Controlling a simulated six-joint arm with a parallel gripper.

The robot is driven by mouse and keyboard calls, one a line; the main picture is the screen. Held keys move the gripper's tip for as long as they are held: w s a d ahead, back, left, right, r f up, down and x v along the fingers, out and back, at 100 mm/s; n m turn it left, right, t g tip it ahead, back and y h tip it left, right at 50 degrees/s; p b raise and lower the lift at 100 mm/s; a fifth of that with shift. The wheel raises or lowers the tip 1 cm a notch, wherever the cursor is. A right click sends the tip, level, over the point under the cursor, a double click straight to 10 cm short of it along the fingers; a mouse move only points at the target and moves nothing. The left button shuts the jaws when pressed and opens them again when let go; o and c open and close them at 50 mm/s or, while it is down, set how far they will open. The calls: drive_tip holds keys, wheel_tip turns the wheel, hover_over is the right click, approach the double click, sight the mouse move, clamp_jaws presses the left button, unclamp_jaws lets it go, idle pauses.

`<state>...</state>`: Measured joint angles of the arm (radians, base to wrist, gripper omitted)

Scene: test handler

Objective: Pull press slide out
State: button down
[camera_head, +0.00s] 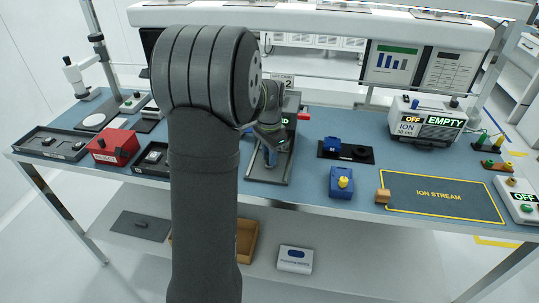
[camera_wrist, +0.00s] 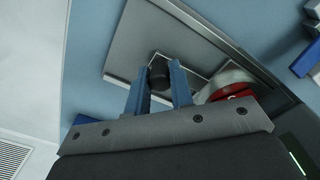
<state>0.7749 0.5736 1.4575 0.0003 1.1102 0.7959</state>
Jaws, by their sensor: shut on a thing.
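The press (camera_head: 292,104) stands at the middle of the blue bench, partly hidden by my arm. Its grey base (camera_head: 270,176) reaches toward the bench's front edge. In the wrist view the press slide (camera_wrist: 195,62) is a grey plate with a black knob (camera_wrist: 158,68) upright near its end. My gripper (camera_wrist: 160,82) has its two blue fingers on either side of this knob and is shut on it. A round metal part with a red side (camera_wrist: 232,85) sits beside the knob. In the head view my gripper (camera_head: 270,153) is low over the base.
A red box (camera_head: 113,147) and dark trays stand to the left. A blue box with a yellow knob (camera_head: 342,182), a black holder (camera_head: 346,151) and the ion stream mat (camera_head: 440,197) lie to the right. Bare bench (camera_head: 308,165) shows just right of the base.

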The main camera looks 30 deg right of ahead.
drive_tip(key=s+a, duration=0.7)
drive_tip(key=shift+s+a, duration=0.2)
drive_tip(key=c, duration=1.3)
unclamp_jaws()
wheel_tip(320, 180, up, 18)
drive_tip(key=shift+f, duration=0.25)
drive_tip(key=shift+f, duration=0.1)
